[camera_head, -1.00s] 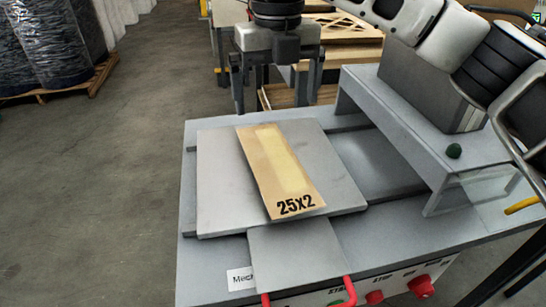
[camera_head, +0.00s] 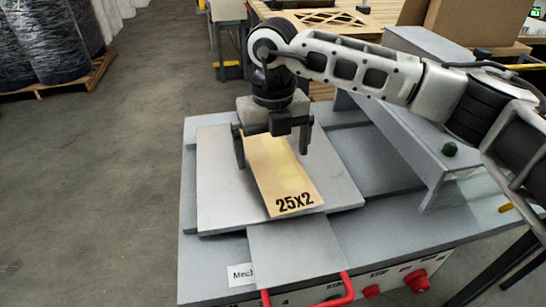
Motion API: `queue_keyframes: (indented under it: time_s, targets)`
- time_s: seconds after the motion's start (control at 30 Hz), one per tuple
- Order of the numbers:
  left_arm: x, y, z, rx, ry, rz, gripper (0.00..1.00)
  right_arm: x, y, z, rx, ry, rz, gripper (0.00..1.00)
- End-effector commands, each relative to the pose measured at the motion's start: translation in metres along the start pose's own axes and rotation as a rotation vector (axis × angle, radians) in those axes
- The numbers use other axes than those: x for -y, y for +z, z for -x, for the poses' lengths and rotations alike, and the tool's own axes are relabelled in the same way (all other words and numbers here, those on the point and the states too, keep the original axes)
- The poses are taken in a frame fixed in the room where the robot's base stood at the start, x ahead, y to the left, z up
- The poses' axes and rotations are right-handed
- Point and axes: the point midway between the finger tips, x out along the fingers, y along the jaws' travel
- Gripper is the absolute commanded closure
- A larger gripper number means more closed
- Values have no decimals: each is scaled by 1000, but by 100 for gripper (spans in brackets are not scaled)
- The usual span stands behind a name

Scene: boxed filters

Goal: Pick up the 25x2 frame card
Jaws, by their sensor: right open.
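The tan 25x2 frame card (camera_head: 283,180) lies flat on a grey square plate (camera_head: 218,190) on top of the grey machine. Its printed end points toward me, and its far end is partly hidden by my gripper. My right gripper (camera_head: 272,160) points down over the far part of the card, with its two fingers spread to either side of it. It is open and holds nothing. I cannot tell how high the fingertips are above the plate. My left gripper is not in view.
Red handles (camera_head: 346,285) and red knobs (camera_head: 415,280) are at the machine's front. A wooden table (camera_head: 350,18) and a cardboard box (camera_head: 470,22) are behind.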

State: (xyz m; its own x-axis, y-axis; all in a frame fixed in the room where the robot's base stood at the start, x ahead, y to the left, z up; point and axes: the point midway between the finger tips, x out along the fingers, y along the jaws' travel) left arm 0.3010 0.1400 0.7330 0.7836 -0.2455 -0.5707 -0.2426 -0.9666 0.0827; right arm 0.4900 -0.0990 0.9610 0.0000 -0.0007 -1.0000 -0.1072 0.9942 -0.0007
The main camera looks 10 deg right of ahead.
Motion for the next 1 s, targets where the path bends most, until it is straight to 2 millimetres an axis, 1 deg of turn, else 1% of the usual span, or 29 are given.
queue_keyframes:
  time_s: [0.07, 0.1, 0.17, 0.2, 0.23, 0.27, 0.53, 0.67, 0.77, 0.9, 1.0]
  targets:
    - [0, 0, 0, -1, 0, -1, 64, 0, 0, 0, 0, 0, 0, 0]
    - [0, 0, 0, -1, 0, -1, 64, 0, 0, 0, 0, 0, 0, 3]
    - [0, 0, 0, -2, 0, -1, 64, 0, 0, 0, 0, 0, 0, 19]
    - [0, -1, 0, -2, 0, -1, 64, 0, 0, 0, 1, 0, 0, 31]
    - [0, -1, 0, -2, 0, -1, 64, 0, 0, 0, 1, 0, 0, 39]
    - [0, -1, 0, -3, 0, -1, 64, 0, 0, 0, 1, 0, 0, 41]
    - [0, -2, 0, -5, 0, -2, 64, 0, 0, 1, 1, 0, 0, 41]
    - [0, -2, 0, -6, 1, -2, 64, 0, 1, 6, 3, 1, 0, 41]
    - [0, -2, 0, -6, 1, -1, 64, 0, 1, 14, 4, 2, -1, 41]
    - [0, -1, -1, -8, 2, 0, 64, 0, 1, 35, 5, 1, 0, 41]
    - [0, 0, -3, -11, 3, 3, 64, 1, -16, 50, 5, 1, 3, 41]
